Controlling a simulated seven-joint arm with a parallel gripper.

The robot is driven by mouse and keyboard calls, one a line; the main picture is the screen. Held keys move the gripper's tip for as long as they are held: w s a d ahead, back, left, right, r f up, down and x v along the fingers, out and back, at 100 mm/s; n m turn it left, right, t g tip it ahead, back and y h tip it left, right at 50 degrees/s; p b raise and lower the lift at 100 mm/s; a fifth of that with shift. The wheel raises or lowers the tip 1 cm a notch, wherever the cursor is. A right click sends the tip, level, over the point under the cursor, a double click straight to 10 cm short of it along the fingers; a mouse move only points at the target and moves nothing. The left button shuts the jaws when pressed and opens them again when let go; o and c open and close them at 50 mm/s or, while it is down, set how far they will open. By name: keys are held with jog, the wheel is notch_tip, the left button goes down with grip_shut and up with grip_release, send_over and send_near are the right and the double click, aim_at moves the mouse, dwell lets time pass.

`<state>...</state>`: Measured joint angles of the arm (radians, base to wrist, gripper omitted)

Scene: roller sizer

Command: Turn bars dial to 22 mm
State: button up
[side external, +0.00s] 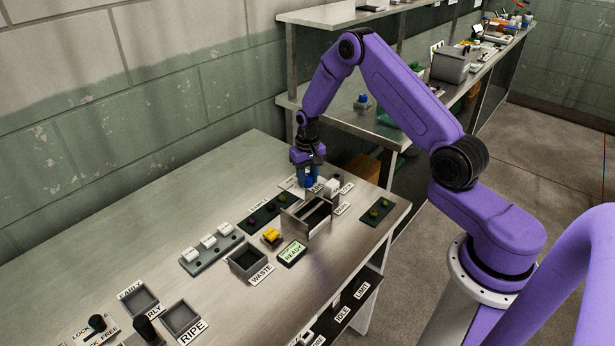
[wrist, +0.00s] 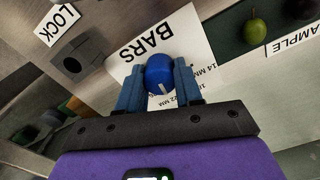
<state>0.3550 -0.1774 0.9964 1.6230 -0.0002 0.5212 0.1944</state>
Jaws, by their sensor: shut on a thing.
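The bars dial is a round blue knob with a white pointer mark, and the wrist view shows the dial (wrist: 158,72) at the centre. It sits on a white plate (wrist: 190,45) lettered BARS, with 14 MM and 22 MM marks partly visible beside the gripper. My gripper (wrist: 158,85) has its two blue fingers closed on either side of the dial. The pointer mark runs toward the lower right, near the mm marks; its exact setting is hard to tell.
A green fruit (wrist: 255,31) lies on the SAMPLE strip. In the side view, the metal sizer frame (side external: 318,222), waste bin (side external: 244,262) and READY display (side external: 291,253) stand close by.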

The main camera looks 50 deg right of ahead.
aim_at(307, 176)
jog(key=shift+m, duration=1.2)
jog(key=o, duration=1)
jog(key=shift+o, duration=0.2)
jog(key=shift+r, duration=0.1)
jog(key=shift+r, duration=0.25)
notch_tip(307, 176, up, 17)
jog(key=shift+a+f, duration=0.1)
